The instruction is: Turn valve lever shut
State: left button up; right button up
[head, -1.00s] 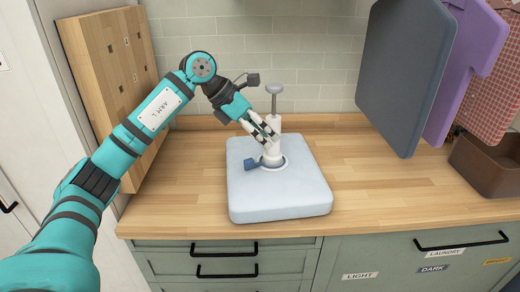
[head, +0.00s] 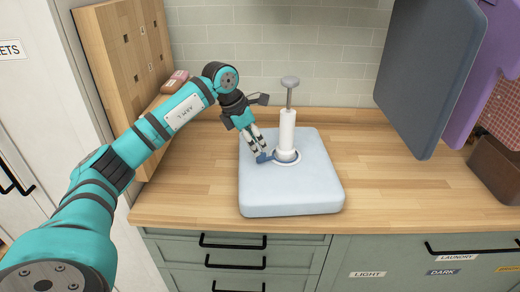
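A pale blue, thick padded block (head: 291,188) lies on the wooden counter. A white pump with a grey knob (head: 287,130) stands upright in a round white port on its top. A small blue valve lever (head: 265,157) sticks out to the left from the foot of the pump. My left gripper (head: 259,148) points down just above the lever, left of the pump. Its fingertips are at the lever and partly cover it. I cannot tell whether they touch or grip it. My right gripper is not in view.
The wooden counter (head: 390,185) is clear to the right of the block. A dark grey panel (head: 430,75) and a purple one (head: 493,85) hang at right above a brown bin (head: 497,165). A wooden board (head: 125,60) leans at left, with pinkish items (head: 175,81) beside it.

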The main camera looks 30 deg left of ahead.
pick_arm(q)
jog(key=x, duration=0.3)
jog(key=shift+w+d+f, duration=0.15)
jog(key=shift+f, duration=0.4)
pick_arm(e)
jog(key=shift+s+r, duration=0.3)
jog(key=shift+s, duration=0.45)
pick_arm(q)
jog(key=shift+c, duration=0.4)
jog(key=c, duration=0.7)
grip_shut()
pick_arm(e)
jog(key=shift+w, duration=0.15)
pick_arm(q)
jog(key=shift+w, duration=0.1)
